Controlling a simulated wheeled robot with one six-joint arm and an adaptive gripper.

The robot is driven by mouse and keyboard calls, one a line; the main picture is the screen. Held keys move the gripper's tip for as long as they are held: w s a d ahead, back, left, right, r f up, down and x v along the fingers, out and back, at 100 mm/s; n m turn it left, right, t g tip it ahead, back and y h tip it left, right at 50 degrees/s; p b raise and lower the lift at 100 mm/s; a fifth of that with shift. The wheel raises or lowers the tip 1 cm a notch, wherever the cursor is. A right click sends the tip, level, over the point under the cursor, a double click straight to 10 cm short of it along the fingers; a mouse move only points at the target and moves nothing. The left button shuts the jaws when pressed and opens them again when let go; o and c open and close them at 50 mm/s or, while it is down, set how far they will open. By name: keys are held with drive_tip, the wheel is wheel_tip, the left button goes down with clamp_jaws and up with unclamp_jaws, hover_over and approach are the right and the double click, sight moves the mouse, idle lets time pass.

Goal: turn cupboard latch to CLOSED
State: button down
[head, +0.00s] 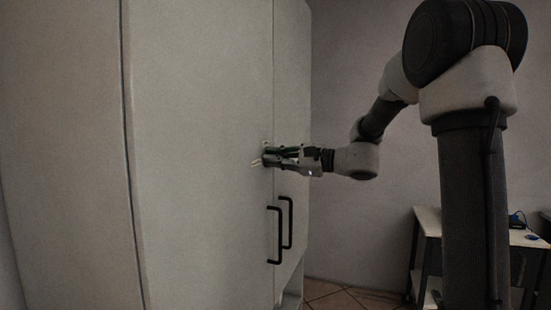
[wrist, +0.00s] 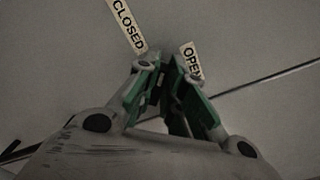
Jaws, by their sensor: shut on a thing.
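The tall pale cupboard (head: 200,120) stands at the left in the head view, doors shut. My gripper (head: 268,156) reaches in from the right and is at the door front, above the handles. In the wrist view my gripper's (wrist: 164,76) green-padded fingers are shut on the latch, which is dark and mostly hidden between them. The CLOSED label (wrist: 128,24) lies up and left of the fingertips. The OPEN label (wrist: 191,60) lies just right of them, partly covered by the right finger. The exact angle of the latch cannot be told.
Two black door handles (head: 274,236) stick out below my gripper. A dark door seam (wrist: 265,78) runs right from the fingers in the wrist view. A small table (head: 428,222) with a blue-black item (head: 517,221) stands at the right. Tiled floor (head: 345,298) shows between it and the cupboard.

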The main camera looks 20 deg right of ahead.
drive_tip(key=shift+s+a+f+n, duration=0.1)
drive_tip(key=shift+f+n, duration=0.1)
drive_tip(key=shift+n, duration=1.9)
drive_tip(key=shift+s+f+n, duration=0.1)
drive_tip(key=shift+f+n, duration=0.05)
drive_tip(key=shift+n, duration=1.95)
drive_tip(key=c, duration=1.5)
unclamp_jaws()
drive_tip(key=v, duration=1.2)
drive_tip(key=shift+w, duration=0.1)
